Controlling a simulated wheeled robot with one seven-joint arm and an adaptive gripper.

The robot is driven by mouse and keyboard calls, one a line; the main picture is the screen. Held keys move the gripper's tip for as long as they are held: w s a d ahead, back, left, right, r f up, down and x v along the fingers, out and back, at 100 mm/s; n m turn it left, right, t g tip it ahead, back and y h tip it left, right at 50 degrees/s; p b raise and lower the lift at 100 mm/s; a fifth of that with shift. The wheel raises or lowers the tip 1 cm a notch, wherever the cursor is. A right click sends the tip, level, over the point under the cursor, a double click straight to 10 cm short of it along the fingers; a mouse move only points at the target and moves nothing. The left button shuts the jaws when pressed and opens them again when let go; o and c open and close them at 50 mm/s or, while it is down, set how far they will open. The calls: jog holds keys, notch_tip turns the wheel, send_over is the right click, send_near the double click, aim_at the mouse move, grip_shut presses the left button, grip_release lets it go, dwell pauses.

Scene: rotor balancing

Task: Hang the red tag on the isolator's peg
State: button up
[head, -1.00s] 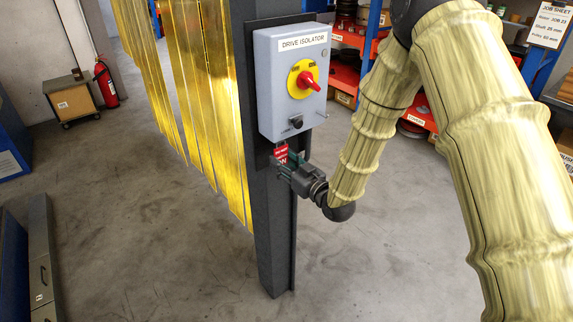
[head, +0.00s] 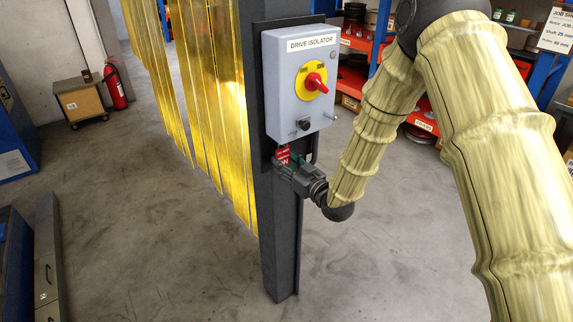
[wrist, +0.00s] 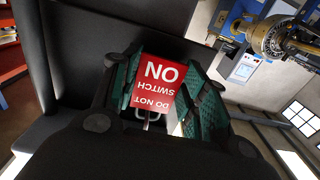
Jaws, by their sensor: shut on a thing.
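The drive isolator (head: 297,95) is a grey box on a dark post, with a red rotary handle on a yellow plate. A small metal peg (head: 332,117) appears to stick out at its lower right; a black knob (head: 304,125) is on its lower front. My gripper (head: 287,166) is just below the box's lower left. It is shut on the red tag (head: 283,157), which also shows in the wrist view (wrist: 157,84) between the green finger pads, its words upside down. The tag is apart from the peg. The tag's hole is not clear.
The dark post (head: 279,240) stands behind my gripper. Yellow strip curtains (head: 215,110) hang to its left. Red shelves (head: 360,45) stand at the back right. A fire extinguisher (head: 115,86) and a box on a trolley (head: 80,103) are far left. The floor around the post is clear.

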dwell(0.4)
jog(key=o, duration=1)
jog(key=shift+o, duration=0.2)
jog(key=shift+s, duration=0.1)
jog(key=v, duration=1.2)
jog(key=s+d+f+m+g+h, duration=0.2)
jog(key=s+d+f+g+h, duration=0.15)
jog(key=s+f, duration=0.7)
jog(key=s+d+f+m+g+h, duration=0.3)
jog(key=s+d+f+h, duration=0.15)
jog(key=f, duration=1.05)
jog(key=s+d+f+m+g+h, duration=0.1)
jog(key=s+d+f+g, duration=0.1)
jog(key=s, duration=0.7)
jog(key=s+d+f+m+g+h, duration=0.1)
jog(key=s+d+f+g, duration=0.2)
jog(key=s, duration=0.6)
jog(key=s+d+f+g, duration=0.2)
jog(key=s+f, duration=0.3)
jog(key=s, duration=0.4)
jog(key=shift+d+f+m+g+h, duration=0.15)
jog(key=shift+d+m+g+h, duration=0.15)
jog(key=shift+m+g+h, duration=0.15)
